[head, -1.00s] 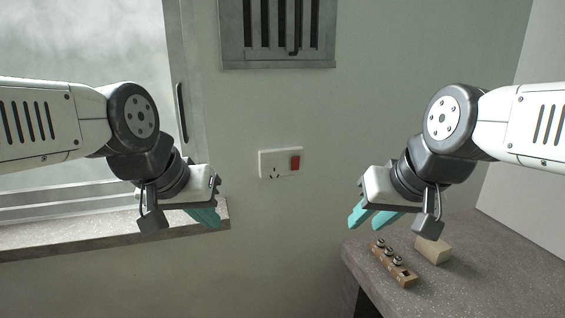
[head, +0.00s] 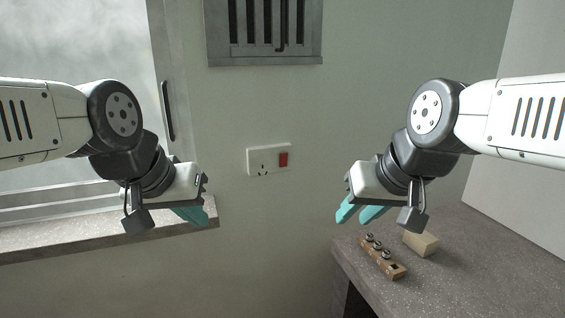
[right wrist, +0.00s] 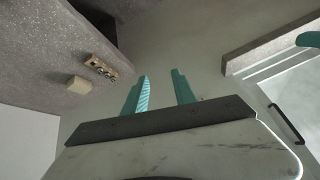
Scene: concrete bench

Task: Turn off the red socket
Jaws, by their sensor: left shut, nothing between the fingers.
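The white wall socket (head: 256,164) with a red rocker switch (head: 283,160) is on the wall in the middle of the head view. My left gripper (head: 196,215) is shut and empty, left of and below the socket, apart from it. My right gripper (head: 358,212) is open and empty, right of and below the socket. Its two teal fingers, spread apart, also show in the right wrist view (right wrist: 160,92). I cannot tell from here which way the switch is pressed.
A bench (head: 470,280) at the right holds a wooden block with metal knobs (head: 382,258) and a beige block (head: 421,243). A window sill (head: 90,232) is at the left, and a grey vent (head: 265,60) is above the socket. The wall around the socket is clear.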

